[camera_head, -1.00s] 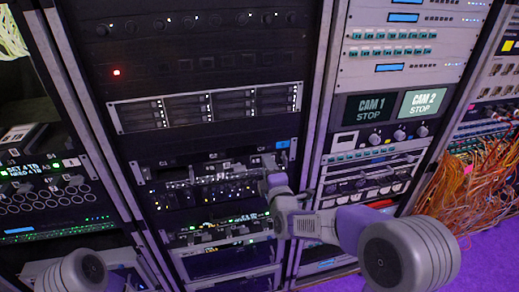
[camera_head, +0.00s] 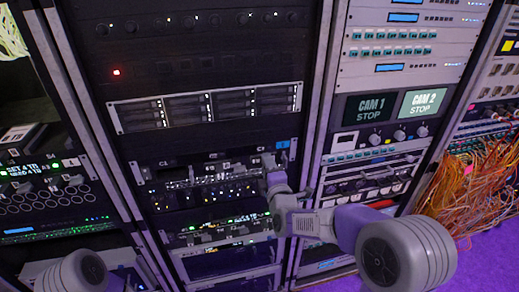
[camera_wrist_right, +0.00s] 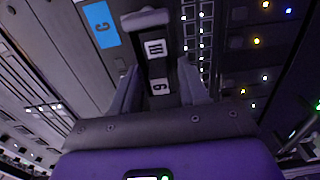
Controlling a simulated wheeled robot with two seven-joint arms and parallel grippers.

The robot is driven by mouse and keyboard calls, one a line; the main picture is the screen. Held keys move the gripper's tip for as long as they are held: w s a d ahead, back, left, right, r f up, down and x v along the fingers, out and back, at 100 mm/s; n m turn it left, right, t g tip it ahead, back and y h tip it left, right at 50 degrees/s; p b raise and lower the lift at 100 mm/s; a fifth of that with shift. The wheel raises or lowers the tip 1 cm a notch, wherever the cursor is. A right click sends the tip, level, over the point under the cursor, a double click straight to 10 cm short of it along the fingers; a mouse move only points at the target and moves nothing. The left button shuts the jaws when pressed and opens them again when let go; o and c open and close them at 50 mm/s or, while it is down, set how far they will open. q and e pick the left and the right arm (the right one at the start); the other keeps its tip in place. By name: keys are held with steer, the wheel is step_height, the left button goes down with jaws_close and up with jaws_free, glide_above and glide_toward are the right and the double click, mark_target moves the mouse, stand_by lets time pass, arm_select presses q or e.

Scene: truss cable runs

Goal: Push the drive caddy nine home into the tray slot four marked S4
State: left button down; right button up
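Drive caddy nine (camera_wrist_right: 160,68) is a narrow dark block with white labels, one reading 9, in the right wrist view. My right gripper (camera_wrist_right: 160,78) has one finger on each side of it and appears shut on it. A pale bar stands at the caddy's far end. In the head view my right gripper (camera_head: 272,178) reaches the right end of a dark equipment row in the middle rack, covering the caddy there. A small S4 mark (camera_head: 52,155) shows on the left rack. My left gripper is out of view; only part of that arm shows at lower left.
A blue label (camera_wrist_right: 101,25) with a C is beside the caddy; it also shows in the head view (camera_head: 283,145). A silver drive unit (camera_head: 205,107) is above. Rack uprights stand close by. Orange cables (camera_head: 470,190) hang at the right.

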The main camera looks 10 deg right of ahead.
steer(key=shift+r, duration=0.1)
jaws_close()
steer(key=shift+s, duration=0.2)
steer(key=shift+s+r, duration=0.1)
steer(key=shift+s, duration=0.65)
steer(key=s, duration=1)
steer(key=shift+d+p, duration=0.2)
steer(key=shift+p, duration=0.1)
steer(key=shift+r, duration=0.1)
